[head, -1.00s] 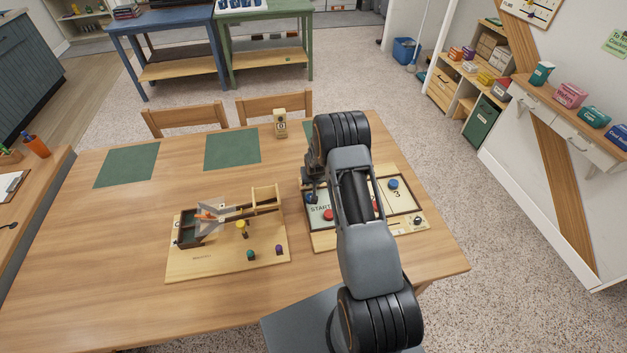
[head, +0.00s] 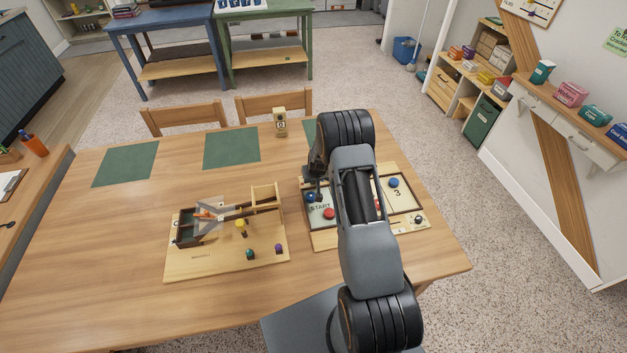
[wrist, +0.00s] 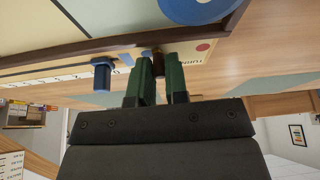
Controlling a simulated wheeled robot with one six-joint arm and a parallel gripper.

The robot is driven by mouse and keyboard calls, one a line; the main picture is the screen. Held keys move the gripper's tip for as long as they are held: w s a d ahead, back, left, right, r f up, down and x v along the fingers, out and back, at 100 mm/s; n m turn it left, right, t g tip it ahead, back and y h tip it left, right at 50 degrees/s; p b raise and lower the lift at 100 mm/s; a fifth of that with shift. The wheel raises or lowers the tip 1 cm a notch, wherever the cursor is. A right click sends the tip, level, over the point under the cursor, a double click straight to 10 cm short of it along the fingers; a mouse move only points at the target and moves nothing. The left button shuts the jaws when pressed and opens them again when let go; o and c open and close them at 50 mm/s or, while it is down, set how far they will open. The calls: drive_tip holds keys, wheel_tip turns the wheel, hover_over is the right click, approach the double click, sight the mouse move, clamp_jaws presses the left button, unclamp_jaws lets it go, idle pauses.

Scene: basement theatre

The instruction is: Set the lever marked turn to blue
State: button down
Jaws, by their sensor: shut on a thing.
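The game board (head: 325,240) lies on the wooden table, with START, a 3 and red and blue discs on its face. In the wrist view its edge strip (wrist: 60,72) carries upside-down lettering reading TURN, a red dot (wrist: 203,47) on one side and a blue patch (wrist: 126,57) on the other. My gripper (wrist: 158,82) has its green fingers at this strip, shut on the turn lever (wrist: 158,66), mostly hidden between them. A dark blue peg (wrist: 101,76) stands beside the fingers, apart from them. In the head view my gripper (head: 319,190) is at the board's far left part; the lever is hidden there.
A wooden contraption board (head: 205,265) with knobs stands left of the game board. A small wooden block with a dial (head: 280,122) stands behind. Green mats (head: 126,164) lie on the table's far side. The table's left front is clear.

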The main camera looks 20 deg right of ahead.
drive_tip(key=shift+w+d+f+n+b, duration=0.15)
drive_tip(key=shift+f+n+b, duration=0.15)
drive_tip(key=shift+b, duration=0.85)
drive_tip(key=shift+r+b, duration=0.2)
drive_tip(key=shift+b, duration=0.2)
drive_tip(key=shift+r, duration=0.1)
drive_tip(key=c, duration=1.1)
unclamp_jaws()
drive_tip(key=v, duration=0.9)
drive_tip(key=b+v, duration=0.1)
drive_tip(key=v, duration=0.3)
drive_tip(key=shift+s+d+r, duration=0.25)
drive_tip(key=shift+s+r, duration=0.05)
drive_tip(key=shift+r, duration=0.05)
